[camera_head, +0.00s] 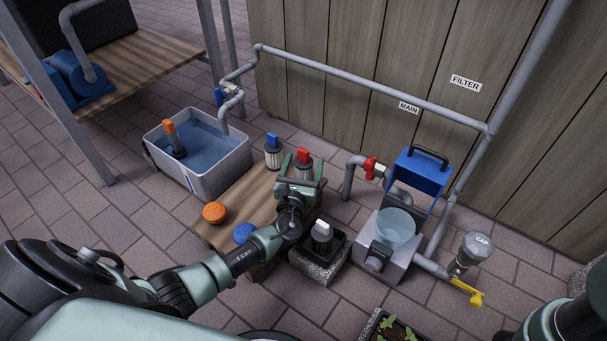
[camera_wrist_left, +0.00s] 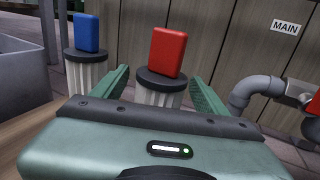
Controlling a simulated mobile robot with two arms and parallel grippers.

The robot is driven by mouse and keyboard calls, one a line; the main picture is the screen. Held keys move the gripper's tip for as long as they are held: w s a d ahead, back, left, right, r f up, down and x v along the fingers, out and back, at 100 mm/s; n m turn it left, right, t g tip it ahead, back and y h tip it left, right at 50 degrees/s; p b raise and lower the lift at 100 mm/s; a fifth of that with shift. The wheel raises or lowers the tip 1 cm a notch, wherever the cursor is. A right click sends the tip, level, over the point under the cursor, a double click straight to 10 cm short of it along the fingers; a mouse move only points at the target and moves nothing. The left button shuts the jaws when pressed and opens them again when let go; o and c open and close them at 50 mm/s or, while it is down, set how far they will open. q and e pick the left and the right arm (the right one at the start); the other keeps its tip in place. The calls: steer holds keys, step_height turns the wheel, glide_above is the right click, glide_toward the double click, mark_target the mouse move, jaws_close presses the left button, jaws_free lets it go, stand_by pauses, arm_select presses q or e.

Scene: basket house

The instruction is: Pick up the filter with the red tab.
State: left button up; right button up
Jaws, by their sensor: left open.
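The filter with the red tab (camera_head: 303,155) stands upright on the wooden bench (camera_head: 243,193). In the left wrist view this filter (camera_wrist_left: 168,52) has a dark cap and a pale ribbed body. My left gripper (camera_head: 301,168) is open, its green fingers on either side of the filter. The left wrist view shows the gripper (camera_wrist_left: 158,84) with a finger left and right of the ribbed body. Contact cannot be told, and the filter's lower part is hidden behind the gripper.
A blue-tabbed filter (camera_head: 273,150) stands close left; a white-tabbed one (camera_head: 322,232) sits in a dark tray. A water tub (camera_head: 205,180) holds an orange-tabbed one (camera_head: 173,140). Orange (camera_head: 215,212) and blue (camera_head: 243,233) caps lie on the bench. Pipes (camera_head: 370,95) run behind.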

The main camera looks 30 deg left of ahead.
arm_select(q)
steer(key=shift+x, duration=1.15)
steer(key=c, duration=1.5)
